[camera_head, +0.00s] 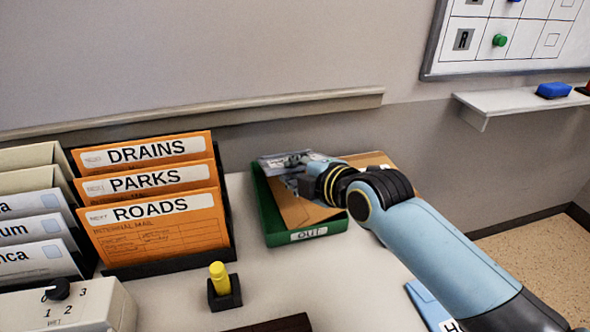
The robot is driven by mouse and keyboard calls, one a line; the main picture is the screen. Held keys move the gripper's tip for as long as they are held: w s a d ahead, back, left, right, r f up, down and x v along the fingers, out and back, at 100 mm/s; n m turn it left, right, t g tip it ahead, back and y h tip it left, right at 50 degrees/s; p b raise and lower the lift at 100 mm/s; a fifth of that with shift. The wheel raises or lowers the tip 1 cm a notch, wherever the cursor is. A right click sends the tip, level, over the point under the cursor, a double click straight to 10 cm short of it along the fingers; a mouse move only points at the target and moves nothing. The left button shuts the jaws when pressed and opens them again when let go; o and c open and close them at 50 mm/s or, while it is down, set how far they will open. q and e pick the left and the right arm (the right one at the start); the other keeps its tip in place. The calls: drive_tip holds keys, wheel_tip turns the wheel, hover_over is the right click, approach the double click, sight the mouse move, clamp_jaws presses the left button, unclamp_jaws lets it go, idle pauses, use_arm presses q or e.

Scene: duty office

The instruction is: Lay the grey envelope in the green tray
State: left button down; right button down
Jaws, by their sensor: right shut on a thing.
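The green tray (270,222), with an "OUT" label on its front, stands on the desk near the wall. Brown-orange envelopes (300,211) lie in it. My right gripper (298,168) is over the back left of the tray, seen mostly from behind the wrist. It is shut on a flat grey thing, which looks like the grey envelope (268,161); only an edge of it shows. The gripper and wrist hide the rest, so I cannot tell if it touches the tray's contents. My left gripper is not in view.
A black rack at left holds orange folders (160,232) labelled DRAINS, PARKS and ROADS. White files and a grey dial box (75,312) are further left. A yellow marker stands in a black holder (224,293). A blue item (428,303) lies partly under my right arm.

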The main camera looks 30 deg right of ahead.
drive_tip(key=c, duration=1.3)
unclamp_jaws()
drive_tip(key=v, duration=1.2)
